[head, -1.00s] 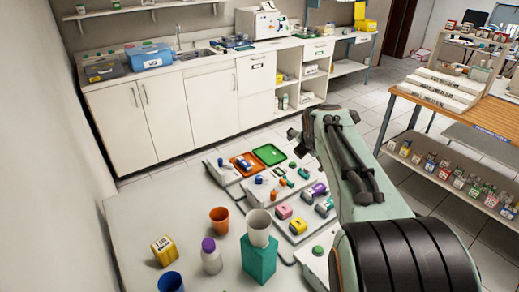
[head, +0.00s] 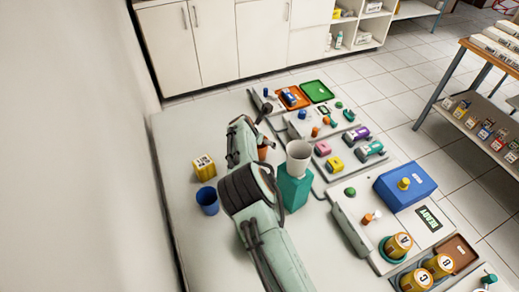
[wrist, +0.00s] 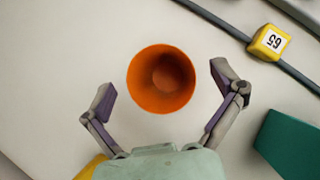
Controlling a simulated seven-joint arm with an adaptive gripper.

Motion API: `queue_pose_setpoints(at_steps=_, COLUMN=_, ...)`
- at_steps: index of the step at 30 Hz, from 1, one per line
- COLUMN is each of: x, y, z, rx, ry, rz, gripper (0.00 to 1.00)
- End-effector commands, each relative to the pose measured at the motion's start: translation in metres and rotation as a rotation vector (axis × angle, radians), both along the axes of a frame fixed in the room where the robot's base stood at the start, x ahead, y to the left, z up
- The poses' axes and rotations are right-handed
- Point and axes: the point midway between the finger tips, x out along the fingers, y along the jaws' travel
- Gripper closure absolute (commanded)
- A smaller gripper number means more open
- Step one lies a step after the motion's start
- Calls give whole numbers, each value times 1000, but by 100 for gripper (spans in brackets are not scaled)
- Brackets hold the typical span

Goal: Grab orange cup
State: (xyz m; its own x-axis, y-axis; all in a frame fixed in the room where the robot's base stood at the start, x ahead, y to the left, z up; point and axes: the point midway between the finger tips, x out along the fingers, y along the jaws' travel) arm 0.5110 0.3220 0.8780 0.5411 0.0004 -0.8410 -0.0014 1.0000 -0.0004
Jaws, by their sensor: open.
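The orange cup (wrist: 161,79) stands on the table, seen from above into its open mouth in the wrist view. In the head view a strip of the orange cup (head: 263,152) shows beside my arm, and the rest is hidden. My gripper (wrist: 165,80) is open and empty, with one finger left of the cup and one right of it. Bare table shows between each finger and the cup. In the head view my arm hides most of the gripper.
A teal block (head: 293,190) with a white cup (head: 299,158) on top stands right of my arm. A blue cup (head: 207,201) and a yellow block (head: 204,167) stand to the left. Trays and small coloured parts lie behind. A dark cable (wrist: 225,32) crosses the table.

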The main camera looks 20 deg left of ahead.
Motion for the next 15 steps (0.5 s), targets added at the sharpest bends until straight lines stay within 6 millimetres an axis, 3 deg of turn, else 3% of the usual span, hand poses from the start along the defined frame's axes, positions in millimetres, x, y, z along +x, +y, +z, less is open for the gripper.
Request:
queue_pose_setpoints(at_steps=8, x=2, y=0, z=-3, rx=1, ry=1, rz=-1, gripper=7)
queue_pose_setpoints(at_steps=13, x=2, y=0, z=-3, rx=1, ry=1, rz=-1, gripper=53)
queue_pose_setpoints(at_steps=15, x=2, y=0, z=-3, rx=1, ry=1, rz=-1, gripper=56)
